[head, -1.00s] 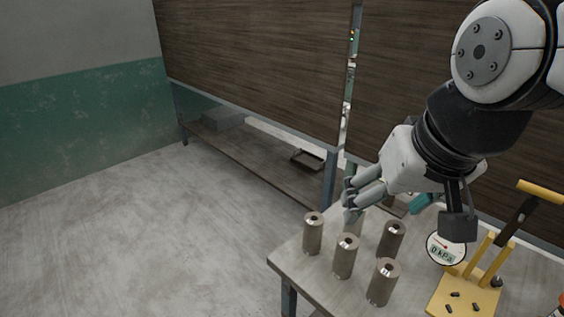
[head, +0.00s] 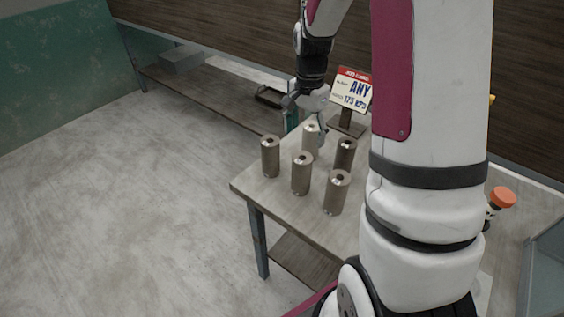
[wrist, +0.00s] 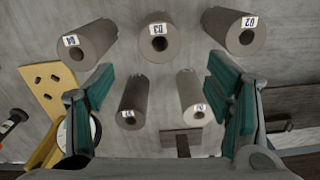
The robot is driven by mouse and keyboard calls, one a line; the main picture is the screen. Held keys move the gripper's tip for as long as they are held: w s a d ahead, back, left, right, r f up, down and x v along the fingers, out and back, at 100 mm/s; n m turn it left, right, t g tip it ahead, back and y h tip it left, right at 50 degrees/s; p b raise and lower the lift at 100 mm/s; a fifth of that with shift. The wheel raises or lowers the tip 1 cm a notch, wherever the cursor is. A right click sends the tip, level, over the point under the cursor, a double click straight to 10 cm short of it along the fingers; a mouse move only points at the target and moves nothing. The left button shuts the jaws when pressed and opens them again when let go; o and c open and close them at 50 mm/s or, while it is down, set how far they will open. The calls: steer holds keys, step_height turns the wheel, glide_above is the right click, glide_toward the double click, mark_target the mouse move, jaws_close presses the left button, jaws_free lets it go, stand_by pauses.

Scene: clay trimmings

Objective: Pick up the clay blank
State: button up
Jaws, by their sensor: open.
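Several grey-brown clay blanks, upright cylinders with a hole in the top, stand on the table (head: 245,187). In the head view they include a left one (head: 270,157), a front middle one (head: 301,174), a front right one (head: 336,193), a back right one (head: 345,155) and a back one (head: 309,142). My gripper (head: 305,124) is at the back one, partly covering it. In the wrist view my gripper (wrist: 164,105) is open with teal pads wide apart. Two blanks (wrist: 134,100) (wrist: 191,95) appear between the pads, with labelled blanks beyond. I see no contact.
A job card (head: 351,90) reading "ANY" and "175 KPA" stands behind the blanks. A yellow fixture (wrist: 50,88) lies left in the wrist view. A red-orange knob (head: 502,197) is at the right. A low shelf (head: 210,82) runs behind. Open floor lies left.

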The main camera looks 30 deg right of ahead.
mark_target(304, 156)
steer(key=shift+w+d+f, duration=0.1)
steer(key=shift+d+f, duration=0.05)
steer(key=shift+f, duration=0.75)
step_height(304, 156, down, 8)
steer(key=shift+p, duration=0.5)
steer(key=f, duration=0.2)
steer(key=f+p, duration=0.1)
steer(key=f, duration=0.1)
steer(key=shift+s+a+f, duration=0.1)
steer(key=shift+s+a, duration=0.1)
steer(key=shift+a, duration=0.2)
steer(key=shift+w+f, duration=0.1)
steer(key=shift+f, duration=0.4)
jaws_close()
steer(key=shift+r, duration=0.1)
